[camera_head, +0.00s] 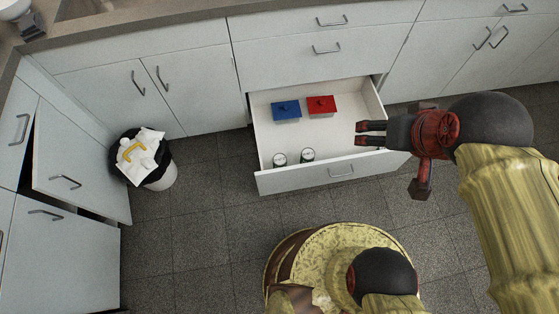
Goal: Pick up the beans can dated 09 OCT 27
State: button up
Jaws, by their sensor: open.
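Two small cans stand in the open drawer (350,171), near its front wall. The left can (280,160) and the right can (307,155) have light tops with dark marks too small to read, so I cannot tell which is dated 09 OCT 27, or whether they are beans. They stand a little apart. My gripper (359,133) is open and empty over the right part of the drawer, to the right of and above the cans in the picture. Its fingers point left.
A blue lidded box (286,111) and a red lidded box (321,105) sit at the back of the drawer. A full trash bin (158,176) stands on the floor at left. A cabinet door (78,160) at left is ajar. The drawer's middle is clear.

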aim_at(309, 155)
jog(key=z, duration=0.8)
jog(key=i+u, duration=0.1)
jog(key=u, duration=1.8)
jog(key=l+u, duration=0.25)
jog(key=l, duration=0.15)
jog(key=k+l+u, duration=0.1)
jog(key=l+u, duration=0.2)
jog(key=k+l+u, duration=0.1)
jog(key=l+u, duration=0.15)
jog(key=l, duration=0.25)
jog(key=k+l+u, duration=0.1)
jog(key=l+u, duration=0.2)
jog(key=k+l, duration=0.1)
jog(key=l, duration=0.2)
jog(key=k+l, duration=0.15)
jog(key=l, duration=0.2)
jog(key=k+l, duration=0.1)
jog(key=l, duration=0.2)
